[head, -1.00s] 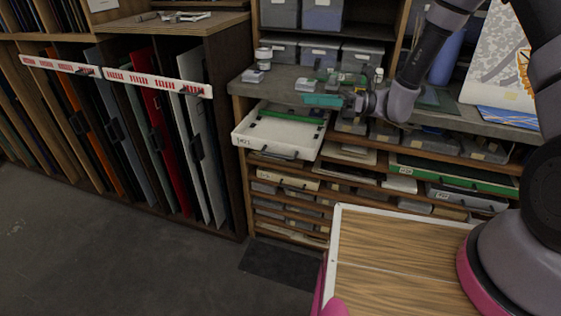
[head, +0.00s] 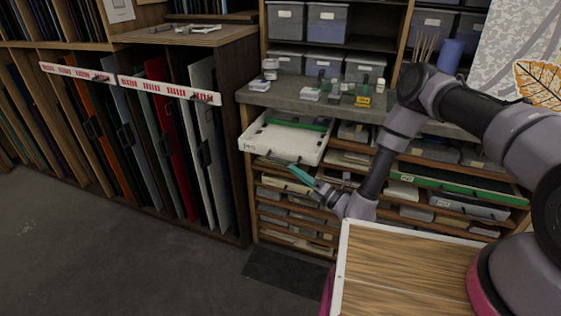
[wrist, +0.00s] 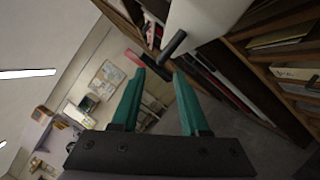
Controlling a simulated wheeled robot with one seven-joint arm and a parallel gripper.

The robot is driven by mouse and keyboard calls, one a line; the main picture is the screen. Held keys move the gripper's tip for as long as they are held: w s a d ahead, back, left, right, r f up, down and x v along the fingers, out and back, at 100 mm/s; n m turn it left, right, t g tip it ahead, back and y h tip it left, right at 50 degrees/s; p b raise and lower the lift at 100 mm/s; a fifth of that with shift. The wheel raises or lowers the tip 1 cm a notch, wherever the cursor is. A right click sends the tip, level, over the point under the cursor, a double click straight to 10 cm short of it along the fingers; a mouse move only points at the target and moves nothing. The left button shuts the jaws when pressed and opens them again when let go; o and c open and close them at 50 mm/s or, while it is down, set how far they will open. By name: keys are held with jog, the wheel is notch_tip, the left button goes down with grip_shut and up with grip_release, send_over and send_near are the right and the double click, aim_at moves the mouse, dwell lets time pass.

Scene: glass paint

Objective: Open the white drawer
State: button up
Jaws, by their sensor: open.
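The white drawer (head: 262,143) sticks out of the wooden rack in the head view, with a green item inside it. Its underside or front fills the top of the wrist view (wrist: 205,22). A black bar handle (wrist: 173,43) shows there, just beyond the tip of my right finger and apart from it. My gripper (head: 297,172) has teal fingers and is below and to the right of the drawer front in the head view. In the wrist view my gripper (wrist: 160,73) is open, with nothing between its fingers.
Other shelves hold several trays, including a green-edged one (head: 455,181) to the right. The grey counter (head: 345,112) above carries small jars and boxes. Upright panels (head: 165,135) stand in a rack at left. The floor (head: 110,250) in front is clear.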

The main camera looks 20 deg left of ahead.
aim_at(281, 160)
jog(key=x, duration=0.7)
jog(key=shift+w+a+r, duration=0.1)
jog(key=shift+a+r, duration=0.05)
jog(key=shift+a, duration=0.05)
grip_shut()
dwell(1.1)
